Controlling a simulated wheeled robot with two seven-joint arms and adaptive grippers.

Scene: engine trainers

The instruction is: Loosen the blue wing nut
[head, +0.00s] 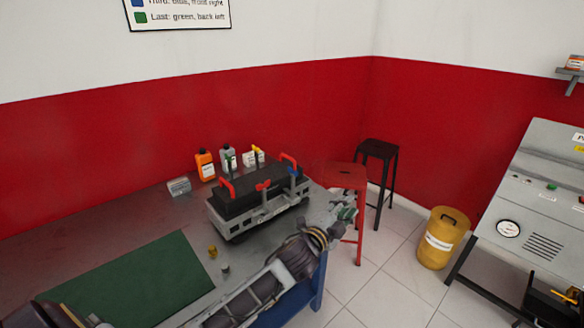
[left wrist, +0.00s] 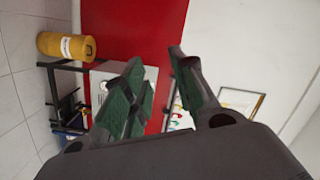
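The engine trainer (head: 240,225) is a grey block with a black top and red handles, standing on the bench. The blue wing nut (head: 293,171) sits on a post at its right end, near a red handle. A red wing nut (head: 263,185) is at the front middle, a yellow one (head: 256,149) at the back and a green one (head: 230,162) at the back left. My left gripper (head: 345,210) is right of the trainer, apart from the blue wing nut. In the left wrist view its green-padded fingers (left wrist: 157,72) are spread with nothing between them. My right gripper is not in view.
A green mat (head: 135,280) and small brass and grey pieces lie in front. A red stool (head: 345,176) stands beyond my left gripper. A yellow bin (head: 441,240) is on the floor.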

